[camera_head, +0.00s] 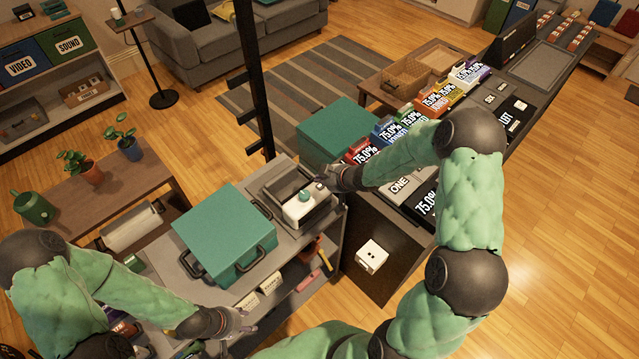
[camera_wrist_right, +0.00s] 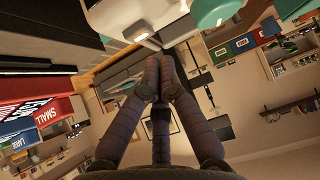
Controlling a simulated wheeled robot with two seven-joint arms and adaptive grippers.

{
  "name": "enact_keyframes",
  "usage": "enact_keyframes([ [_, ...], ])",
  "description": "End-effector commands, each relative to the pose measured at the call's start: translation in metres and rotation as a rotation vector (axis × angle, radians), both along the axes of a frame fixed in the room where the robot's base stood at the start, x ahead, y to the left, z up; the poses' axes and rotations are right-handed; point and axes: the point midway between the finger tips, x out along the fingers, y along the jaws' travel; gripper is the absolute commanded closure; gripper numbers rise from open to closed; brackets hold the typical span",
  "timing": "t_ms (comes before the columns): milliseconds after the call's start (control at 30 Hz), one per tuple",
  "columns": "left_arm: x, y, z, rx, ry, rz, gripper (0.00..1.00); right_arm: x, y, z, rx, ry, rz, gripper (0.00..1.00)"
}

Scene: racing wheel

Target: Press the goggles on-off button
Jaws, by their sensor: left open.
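A white device with a teal rounded part, which looks like the goggles (camera_head: 301,212), sits at the front of an open dark tray (camera_head: 283,181) on the grey bench. My right gripper (camera_head: 328,180) is just beside it, at its upper right in the head view. In the right wrist view the white body of the goggles (camera_wrist_right: 118,14) fills the top, with a small lit rectangle, possibly the button (camera_wrist_right: 139,35), on its edge. The fingers of my right gripper (camera_wrist_right: 159,72) are together and empty, apparently just short of the goggles. My left gripper (camera_head: 245,322) is open and empty near the bench front.
A teal case (camera_head: 220,230) with dark handles lies left of the tray. A black post (camera_head: 254,80) rises behind the bench. Coloured boxes (camera_head: 435,100) line the dark counter on the right. A white outlet-like box (camera_head: 372,256) is on the counter's side.

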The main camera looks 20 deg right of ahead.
Motion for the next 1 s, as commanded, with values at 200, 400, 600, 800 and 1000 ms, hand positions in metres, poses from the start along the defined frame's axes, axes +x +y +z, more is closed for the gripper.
enact_keyframes([
  [200, 0.000, 0.000, 0.024, 0.000, -0.001, 0.000, 0.53, 0.000, 0.000, 0.024, 0.000, 0.000, 0.000, 1.00],
  [400, 0.000, 0.000, 0.041, 0.000, 0.000, 0.000, 0.53, 0.000, 0.000, 0.041, 0.000, 0.000, 0.000, 1.00],
  [600, 0.000, 0.000, 0.048, 0.000, 0.000, 0.000, 0.53, 0.000, 0.000, 0.048, 0.000, 0.000, 0.000, 1.00],
  [800, 0.000, 0.000, 0.046, 0.000, 0.000, 0.000, 0.53, 0.000, 0.000, 0.046, 0.000, 0.000, 0.000, 1.00],
  [1000, 0.000, 0.000, 0.046, 0.000, 0.000, 0.000, 0.53, 0.000, 0.000, 0.046, 0.000, 0.000, 0.000, 1.00],
])
